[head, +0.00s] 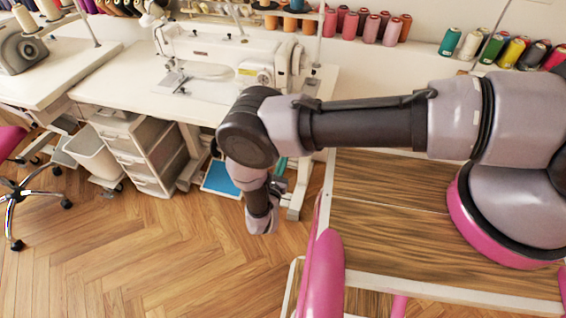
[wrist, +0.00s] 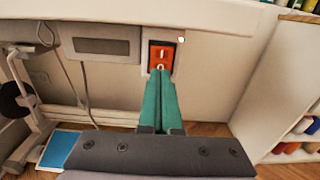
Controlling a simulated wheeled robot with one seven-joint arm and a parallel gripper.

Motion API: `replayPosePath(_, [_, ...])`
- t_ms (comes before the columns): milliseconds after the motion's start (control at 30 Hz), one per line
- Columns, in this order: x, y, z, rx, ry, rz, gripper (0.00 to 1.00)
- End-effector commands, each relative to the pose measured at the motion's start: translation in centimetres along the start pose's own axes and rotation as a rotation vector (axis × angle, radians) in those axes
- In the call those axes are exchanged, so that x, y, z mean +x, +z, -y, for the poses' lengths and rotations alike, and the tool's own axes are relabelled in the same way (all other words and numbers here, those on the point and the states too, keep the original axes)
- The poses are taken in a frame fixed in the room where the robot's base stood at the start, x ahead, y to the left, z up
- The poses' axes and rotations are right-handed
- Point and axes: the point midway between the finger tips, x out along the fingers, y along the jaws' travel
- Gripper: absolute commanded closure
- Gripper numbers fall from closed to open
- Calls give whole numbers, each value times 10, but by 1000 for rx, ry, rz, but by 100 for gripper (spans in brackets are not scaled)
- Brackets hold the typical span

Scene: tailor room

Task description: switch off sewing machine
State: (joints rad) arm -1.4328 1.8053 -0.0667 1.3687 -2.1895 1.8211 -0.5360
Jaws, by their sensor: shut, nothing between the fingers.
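The white sewing machine (head: 225,58) stands on a white table (head: 120,97) in the head view. In the wrist view, a red rocker switch (wrist: 161,52) sits in a pale housing under the table edge, with a white line mark above and a round mark below. My gripper (wrist: 160,74) has green fingers, closed together and empty. Their tips overlap the switch's lower edge, by the round mark; I cannot tell whether they touch it. In the head view my arm hides most of the gripper, and the switch does not show.
A small glowing light (wrist: 181,39) is right of the switch. A dark grey panel (wrist: 101,46) and hanging cables are to its left. A blue pedal plate (head: 220,179) lies on the floor below. A drawer unit (head: 140,150) stands under the table; a white shelf side (wrist: 270,90) is at right.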

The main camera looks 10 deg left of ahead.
Motion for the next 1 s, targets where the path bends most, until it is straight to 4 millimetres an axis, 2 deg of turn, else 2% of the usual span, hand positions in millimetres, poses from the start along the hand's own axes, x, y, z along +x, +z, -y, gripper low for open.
replayPosePath(467, [0,0,0,0,1,2,100])
replayPosePath(1000, [-54,0,-1,1,2,1,100])
